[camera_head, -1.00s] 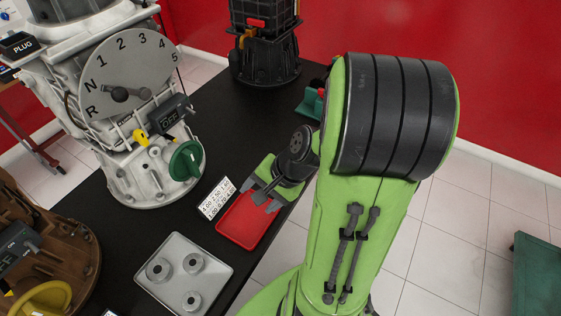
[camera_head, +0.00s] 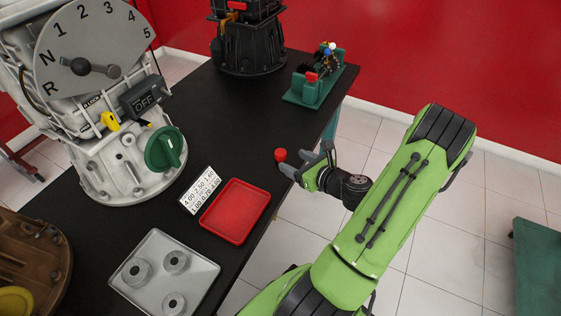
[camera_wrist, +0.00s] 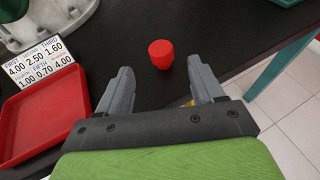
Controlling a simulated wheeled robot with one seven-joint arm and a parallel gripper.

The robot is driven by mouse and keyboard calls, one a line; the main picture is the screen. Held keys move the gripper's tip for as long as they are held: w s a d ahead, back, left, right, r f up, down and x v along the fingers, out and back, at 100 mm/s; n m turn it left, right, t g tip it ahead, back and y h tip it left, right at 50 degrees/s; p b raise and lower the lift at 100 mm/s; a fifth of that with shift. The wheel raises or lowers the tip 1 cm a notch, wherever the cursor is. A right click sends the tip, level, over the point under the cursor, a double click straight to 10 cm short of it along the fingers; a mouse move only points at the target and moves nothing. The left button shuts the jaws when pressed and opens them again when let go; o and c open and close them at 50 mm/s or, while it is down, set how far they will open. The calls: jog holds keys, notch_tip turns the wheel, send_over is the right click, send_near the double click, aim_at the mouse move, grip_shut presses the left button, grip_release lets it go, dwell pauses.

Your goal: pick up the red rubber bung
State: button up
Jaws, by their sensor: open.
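The red rubber bung (camera_head: 280,155) stands on the black table near its right edge. In the wrist view the bung (camera_wrist: 161,53) lies ahead of the fingertips, roughly centred between them. My gripper (camera_head: 291,161) is open and empty, with its fingers pointing at the bung from the right. The wrist view shows both grey fingers of my gripper (camera_wrist: 160,68) spread apart, with dark table between them. I cannot tell exactly how high the fingers are above the table.
A red tray (camera_head: 236,211) and a white number card (camera_head: 203,190) lie left of my gripper. A grey tray with metal rings (camera_head: 199,283) is nearer. A green stand (camera_head: 318,88) is farther back. The gearbox housing (camera_head: 128,150) stands left. Table around the bung is clear.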

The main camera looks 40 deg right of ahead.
aim_at(283, 154)
jog(key=b+x, duration=0.2)
jog(key=x, duration=0.7)
jog(key=shift+w+d+r, duration=0.1)
jog(key=shift+w, duration=0.15)
jog(key=c, duration=1)
